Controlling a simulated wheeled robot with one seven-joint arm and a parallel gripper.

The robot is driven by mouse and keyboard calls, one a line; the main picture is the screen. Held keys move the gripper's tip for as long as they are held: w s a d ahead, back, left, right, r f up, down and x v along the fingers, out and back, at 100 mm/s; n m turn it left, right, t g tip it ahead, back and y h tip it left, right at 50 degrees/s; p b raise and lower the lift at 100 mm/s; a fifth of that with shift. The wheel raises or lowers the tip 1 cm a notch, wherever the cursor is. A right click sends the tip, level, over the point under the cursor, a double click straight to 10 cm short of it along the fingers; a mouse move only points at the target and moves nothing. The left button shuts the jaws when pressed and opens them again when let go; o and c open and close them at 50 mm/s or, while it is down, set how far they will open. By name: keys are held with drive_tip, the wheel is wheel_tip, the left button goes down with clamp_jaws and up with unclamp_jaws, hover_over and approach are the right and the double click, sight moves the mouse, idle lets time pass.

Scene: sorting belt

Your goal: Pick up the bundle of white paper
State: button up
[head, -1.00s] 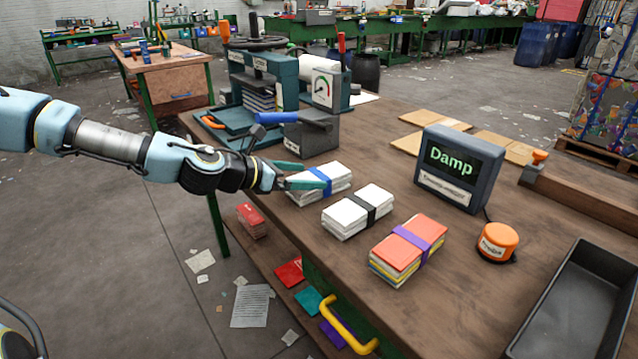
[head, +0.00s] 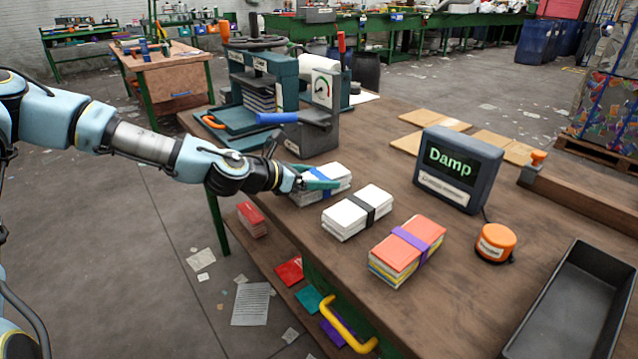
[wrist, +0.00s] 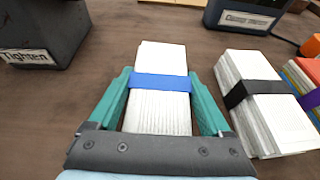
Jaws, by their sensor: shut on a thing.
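A bundle of white paper with a blue band (head: 337,170) lies on the workbench, the leftmost of three bundles. My gripper (head: 318,180) is at its near left end in the head view. In the wrist view, the teal fingers of my gripper (wrist: 157,76) are on both sides of the blue-banded bundle (wrist: 158,112), shut on it near the band. The bundle appears to rest on the bench. A second white bundle, with a black band (head: 357,212), lies just to its right and also shows in the wrist view (wrist: 262,108).
An orange bundle with a purple band (head: 405,252) lies further right. A display reading "Damp" (head: 458,168) stands behind the bundles. An orange button (head: 496,242) and a dark tray (head: 575,310) are at the right. A press (head: 262,85) and a grey block (head: 312,138) stand behind my gripper.

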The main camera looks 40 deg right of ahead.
drive_tip(key=c, duration=0.7)
drive_tip(key=shift+r, duration=0.15)
